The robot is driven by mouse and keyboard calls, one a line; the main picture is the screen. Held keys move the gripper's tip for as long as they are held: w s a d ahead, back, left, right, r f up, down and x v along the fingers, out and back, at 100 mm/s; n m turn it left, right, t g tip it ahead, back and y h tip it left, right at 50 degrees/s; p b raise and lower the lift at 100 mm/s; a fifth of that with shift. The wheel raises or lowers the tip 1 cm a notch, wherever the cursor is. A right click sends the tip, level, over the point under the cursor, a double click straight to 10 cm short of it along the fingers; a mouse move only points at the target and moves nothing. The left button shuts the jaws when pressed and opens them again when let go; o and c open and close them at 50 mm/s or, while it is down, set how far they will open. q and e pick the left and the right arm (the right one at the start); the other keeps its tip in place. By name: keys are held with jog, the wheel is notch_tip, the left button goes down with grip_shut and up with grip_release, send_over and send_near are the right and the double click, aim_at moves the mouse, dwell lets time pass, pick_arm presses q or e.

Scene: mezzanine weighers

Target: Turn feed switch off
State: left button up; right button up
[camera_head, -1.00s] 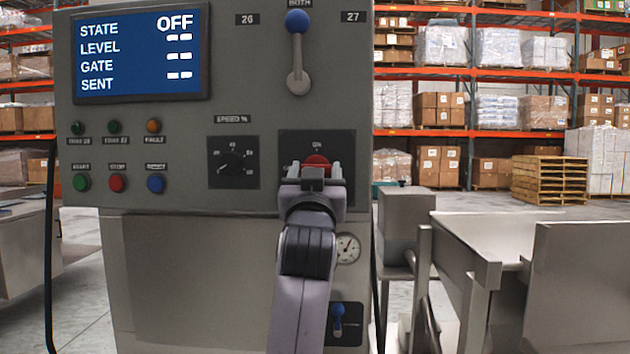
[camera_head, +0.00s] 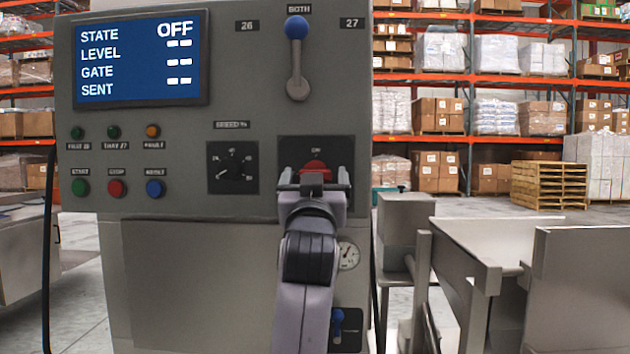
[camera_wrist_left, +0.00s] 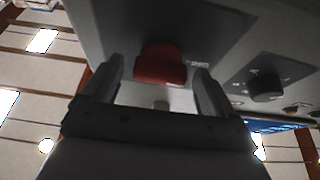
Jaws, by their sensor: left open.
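A red switch knob (camera_head: 315,167) sits on a black plate at the lower right of the grey control panel (camera_head: 230,125), under a small label that seems to read ON. My left gripper (camera_head: 314,178) is open in front of the knob and hides its lower part. In the left wrist view the red knob (camera_wrist_left: 160,63) sits between and a little beyond the open fingertips (camera_wrist_left: 158,70), with gaps on both sides. The display (camera_head: 140,60) reads STATE OFF. My right gripper is not in view.
A speed dial (camera_head: 233,168) is left of the knob, with coloured buttons and lamps further left. A blue-topped lever (camera_head: 297,55) is above.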

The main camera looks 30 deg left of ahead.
pick_arm(q)
jog(key=b+v, duration=0.1)
jog(key=v, duration=0.6)
dwell(0.6)
